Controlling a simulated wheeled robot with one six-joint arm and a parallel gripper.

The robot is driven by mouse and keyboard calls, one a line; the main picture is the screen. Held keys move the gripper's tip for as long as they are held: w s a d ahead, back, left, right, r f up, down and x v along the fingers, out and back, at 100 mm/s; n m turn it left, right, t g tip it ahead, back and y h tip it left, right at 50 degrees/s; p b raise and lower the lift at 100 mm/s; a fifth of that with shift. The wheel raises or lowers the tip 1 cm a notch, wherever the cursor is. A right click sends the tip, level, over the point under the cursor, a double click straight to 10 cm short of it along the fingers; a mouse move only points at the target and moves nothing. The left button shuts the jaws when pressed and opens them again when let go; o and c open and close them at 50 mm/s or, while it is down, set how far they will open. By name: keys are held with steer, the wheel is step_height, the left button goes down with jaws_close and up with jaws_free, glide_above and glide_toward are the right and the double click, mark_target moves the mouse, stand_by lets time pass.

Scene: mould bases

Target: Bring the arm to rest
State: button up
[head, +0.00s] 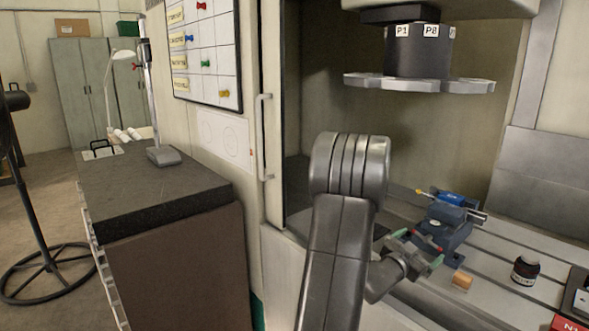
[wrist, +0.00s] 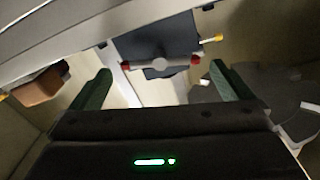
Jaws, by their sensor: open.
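My arm rises in the middle of the head view and bends down to the right into the machine. My gripper (head: 418,250) is low over the slotted machine table, close in front of the blue-grey vise (head: 446,222). In the wrist view my gripper (wrist: 160,75) has its two green fingers wide apart with nothing between them. The vise (wrist: 160,40) shows beyond the fingers, with a red-ended bar across it and a yellow tip at its right. I cannot tell from these views whether my gripper touches the vise.
An orange block (head: 462,280) and a dark round jar (head: 525,270) stand on the slotted table (head: 490,263) to the right. A tool carousel (head: 420,83) hangs above. The machine's door frame with its handle (head: 264,137) and a dark stone-topped bench (head: 150,190) are left.

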mark_target(424, 241)
steer(key=x, duration=0.3)
steer(key=shift+w+d+p, duration=0.2)
steer(key=shift+d+p, duration=0.1)
steer(key=n+p, duration=0.1)
steer(key=p, duration=0.2)
steer(key=shift+s+a+r, duration=0.1)
steer(key=shift+a+r, duration=0.15)
steer(key=shift+n+p, duration=0.6)
steer(key=shift+p, duration=0.65)
steer(key=n+p, duration=0.1)
steer(key=p, duration=0.2)
